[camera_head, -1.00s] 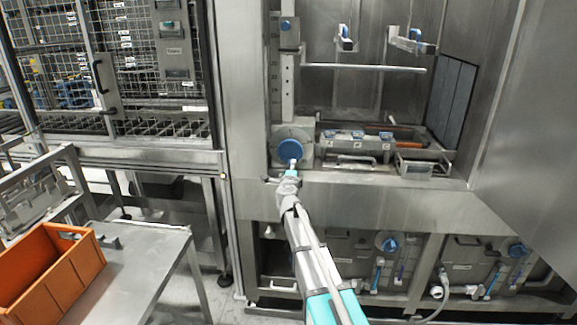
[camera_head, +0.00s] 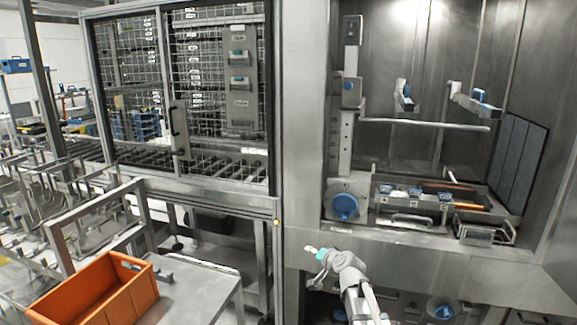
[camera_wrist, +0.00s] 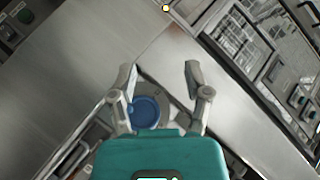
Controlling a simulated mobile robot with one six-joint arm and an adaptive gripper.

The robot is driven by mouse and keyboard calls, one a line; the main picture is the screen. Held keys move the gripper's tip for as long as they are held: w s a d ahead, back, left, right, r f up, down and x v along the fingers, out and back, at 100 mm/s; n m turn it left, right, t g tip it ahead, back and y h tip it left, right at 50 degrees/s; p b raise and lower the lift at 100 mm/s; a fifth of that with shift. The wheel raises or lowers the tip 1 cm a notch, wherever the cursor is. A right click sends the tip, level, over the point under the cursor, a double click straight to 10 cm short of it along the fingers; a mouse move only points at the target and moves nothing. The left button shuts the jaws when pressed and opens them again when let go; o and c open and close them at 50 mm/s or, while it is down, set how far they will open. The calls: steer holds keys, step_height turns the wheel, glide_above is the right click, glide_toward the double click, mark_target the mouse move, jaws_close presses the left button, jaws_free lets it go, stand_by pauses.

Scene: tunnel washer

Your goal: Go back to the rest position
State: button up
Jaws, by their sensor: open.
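My gripper (camera_head: 312,250) is in front of the steel washer, below and left of the round blue knob (camera_head: 345,206), and apart from it. In the wrist view my gripper (camera_wrist: 158,75) shows two grey fingers spread apart with nothing held between them. The blue knob (camera_wrist: 146,112) shows beyond the fingers, near the left one. My arm reaches up from the bottom of the head view.
An orange crate (camera_head: 92,296) stands on a steel table (camera_head: 200,290) at the lower left. A wire-mesh cabinet (camera_head: 140,100) stands behind it. The open washer chamber (camera_head: 425,60) has a tray of blue-topped parts (camera_head: 415,192) and a rail (camera_head: 425,122).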

steer(key=s+d+f+n+g+h+p, duration=0.1)
steer(key=s+g, duration=0.3)
steer(key=s, duration=0.5)
steer(key=s+d+f+n+g+h+p, duration=0.2)
steer(key=s+d+f+g+h, duration=0.1)
steer(key=s, duration=0.6)
steer(key=s+d+f+n+g+h+p, duration=0.1)
steer(key=s+d+g, duration=0.3)
steer(key=s, duration=0.5)
steer(key=shift+d+f+n+g+h+p, duration=0.25)
steer(key=shift+f+n+g+h+p, duration=0.15)
steer(key=shift+f+g+h, duration=0.1)
steer(key=shift+o, duration=0.2)
steer(key=shift+w, duration=0.15)
